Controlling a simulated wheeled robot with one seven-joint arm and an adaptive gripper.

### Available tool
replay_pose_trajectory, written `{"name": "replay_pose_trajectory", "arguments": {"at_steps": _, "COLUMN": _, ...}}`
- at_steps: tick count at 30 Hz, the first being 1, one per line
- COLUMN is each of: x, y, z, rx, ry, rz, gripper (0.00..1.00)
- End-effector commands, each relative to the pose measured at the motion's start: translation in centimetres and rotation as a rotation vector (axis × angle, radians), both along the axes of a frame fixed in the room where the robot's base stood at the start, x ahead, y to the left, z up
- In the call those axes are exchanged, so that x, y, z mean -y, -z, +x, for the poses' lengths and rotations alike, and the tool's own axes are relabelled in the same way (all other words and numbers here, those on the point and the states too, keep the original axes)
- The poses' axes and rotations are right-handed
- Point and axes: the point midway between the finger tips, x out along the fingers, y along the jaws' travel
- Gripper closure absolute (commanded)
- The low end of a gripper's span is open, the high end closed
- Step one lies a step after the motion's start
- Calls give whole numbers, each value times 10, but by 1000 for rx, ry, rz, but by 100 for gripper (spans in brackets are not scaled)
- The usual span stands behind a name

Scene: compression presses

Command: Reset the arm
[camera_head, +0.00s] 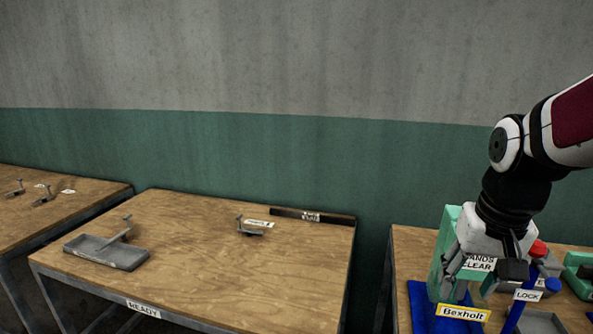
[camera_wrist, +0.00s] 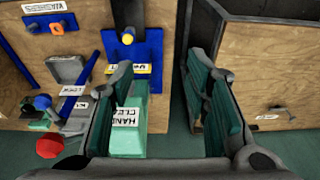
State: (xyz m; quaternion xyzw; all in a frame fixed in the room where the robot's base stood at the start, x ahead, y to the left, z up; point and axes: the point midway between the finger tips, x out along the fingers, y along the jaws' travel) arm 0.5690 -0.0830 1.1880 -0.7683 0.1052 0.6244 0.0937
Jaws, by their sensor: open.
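My gripper (camera_head: 483,275) hangs at the right of the head view, pointing down over a press. In the wrist view my gripper (camera_wrist: 168,75) has its two dark green-padded fingers wide apart with nothing held between them. The press has a green body (camera_head: 440,255) with a "HANDS CLEAR" label, a blue base (camera_head: 422,312) and a yellow "Bexholt" label (camera_head: 463,312). In the wrist view the green body (camera_wrist: 128,143) lies beside and partly behind the left finger. Whether the fingers touch it cannot be told.
A red button (camera_head: 538,249) and a blue lever (camera_head: 516,313) near a "LOCK" label stand close by. The middle table (camera_head: 200,285), marked "READY", bears a grey tray (camera_head: 90,257), a small metal part (camera_head: 249,231) and a dark bar (camera_head: 335,218). A gap separates the tables.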

Motion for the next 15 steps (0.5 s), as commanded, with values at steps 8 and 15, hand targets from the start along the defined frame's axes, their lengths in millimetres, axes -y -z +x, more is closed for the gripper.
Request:
{"name": "replay_pose_trajectory", "arguments": {"at_steps": 8, "x": -53, "y": -40, "z": -65, "rx": 141, "ry": -156, "rz": -34, "gripper": 57}}
{"name": "replay_pose_trajectory", "arguments": {"at_steps": 15, "x": -76, "y": -48, "z": -109, "rx": 231, "ry": -252, "rz": -50, "gripper": 57}}
